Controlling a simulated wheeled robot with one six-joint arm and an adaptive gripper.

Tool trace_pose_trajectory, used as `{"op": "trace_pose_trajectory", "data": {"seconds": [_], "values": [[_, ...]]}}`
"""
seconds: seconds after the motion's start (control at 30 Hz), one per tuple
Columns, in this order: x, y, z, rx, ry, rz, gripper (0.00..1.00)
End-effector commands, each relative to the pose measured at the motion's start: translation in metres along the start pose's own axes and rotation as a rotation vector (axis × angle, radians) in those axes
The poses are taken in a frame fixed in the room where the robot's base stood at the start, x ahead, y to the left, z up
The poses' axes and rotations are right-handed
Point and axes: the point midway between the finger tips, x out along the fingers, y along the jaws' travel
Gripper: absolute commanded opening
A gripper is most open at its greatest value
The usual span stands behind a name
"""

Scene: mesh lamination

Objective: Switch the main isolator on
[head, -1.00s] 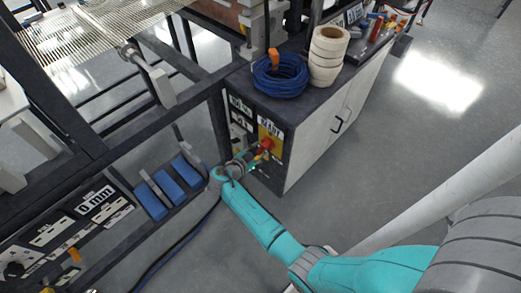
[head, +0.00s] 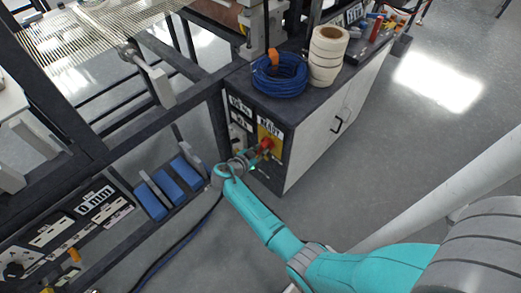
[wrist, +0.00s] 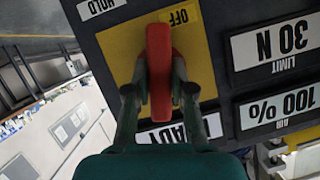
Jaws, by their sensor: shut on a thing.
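The main isolator is a red handle (wrist: 159,72) on a yellow plate (wrist: 119,48) on the dark panel at the end of the cabinet. In the wrist view the handle lies lengthwise up the picture, with its upper end near the "OFF" label (wrist: 180,16). The handle also shows as a small red spot in the head view (head: 266,143). My gripper (wrist: 160,92) is shut on the handle, one finger on each side. In the head view my gripper (head: 255,157) is at the panel, and the fingers are too small to make out clearly.
The panel also bears "30 N" (wrist: 281,40) and "100 %" (wrist: 279,107) labels. A blue cable coil (head: 279,76) and a stack of cream rolls (head: 327,54) stand on the cabinet. Blue pedals (head: 167,187) sit low on the left. Open floor lies right of the cabinet.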

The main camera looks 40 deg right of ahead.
Motion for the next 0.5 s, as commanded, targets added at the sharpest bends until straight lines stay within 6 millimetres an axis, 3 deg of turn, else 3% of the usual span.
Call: {"op": "trace_pose_trajectory", "data": {"seconds": [0.3,0.5], "values": [[0.0001,-0.0016,0.0002,-0.237,0.001,0.098,0.0],[-0.0001,-0.0014,0.0,-0.27,0.0,0.111,0.0]]}}
